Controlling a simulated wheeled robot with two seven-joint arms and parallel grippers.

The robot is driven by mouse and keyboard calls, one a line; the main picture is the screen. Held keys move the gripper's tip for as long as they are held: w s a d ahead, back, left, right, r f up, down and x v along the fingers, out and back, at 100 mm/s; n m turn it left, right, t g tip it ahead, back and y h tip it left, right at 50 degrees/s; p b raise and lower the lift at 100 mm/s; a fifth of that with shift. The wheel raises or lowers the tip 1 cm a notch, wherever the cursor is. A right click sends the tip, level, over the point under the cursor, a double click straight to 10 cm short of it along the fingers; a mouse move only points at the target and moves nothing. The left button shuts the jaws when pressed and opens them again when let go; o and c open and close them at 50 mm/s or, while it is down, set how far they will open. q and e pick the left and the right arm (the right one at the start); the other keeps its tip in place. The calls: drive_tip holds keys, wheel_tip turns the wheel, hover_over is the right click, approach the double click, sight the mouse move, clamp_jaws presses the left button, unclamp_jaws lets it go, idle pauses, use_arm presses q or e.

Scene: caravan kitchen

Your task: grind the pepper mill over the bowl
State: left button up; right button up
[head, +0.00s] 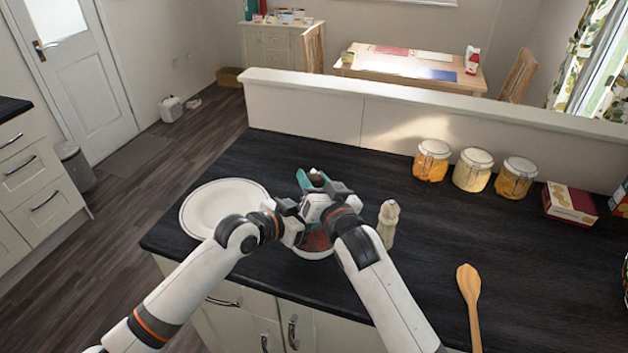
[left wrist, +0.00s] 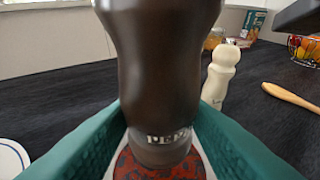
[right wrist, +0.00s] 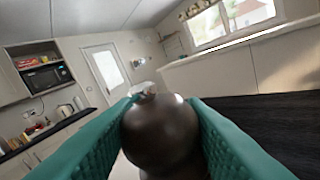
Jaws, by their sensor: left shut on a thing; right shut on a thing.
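The dark brown pepper mill (head: 316,175) stands upright over the bowl (head: 312,254); it fills the middle of the left wrist view (left wrist: 158,60). My left gripper (left wrist: 160,128) is shut on its lower body, where part of a printed label shows. My right gripper (head: 316,184) is shut on its round head, which shows between the teal fingers in the right wrist view (right wrist: 160,130). The bowl is white-rimmed with reddish, dark-speckled contents, just below the mill. My grippers and arms hide much of the mill and bowl in the head view.
A cream mill (head: 388,222) stands close to the right of the bowl. A white plate (head: 222,206) lies to the left. A wooden spoon (head: 469,300), several jars (head: 432,162) and a red box (head: 570,203) are further right. The dark worktop behind the grippers is clear.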

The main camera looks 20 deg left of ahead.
drive_tip(key=o, duration=1)
drive_tip(key=shift+s+d, duration=0.35)
drive_tip(key=v, duration=1.1)
drive_tip(key=shift+r, duration=0.1)
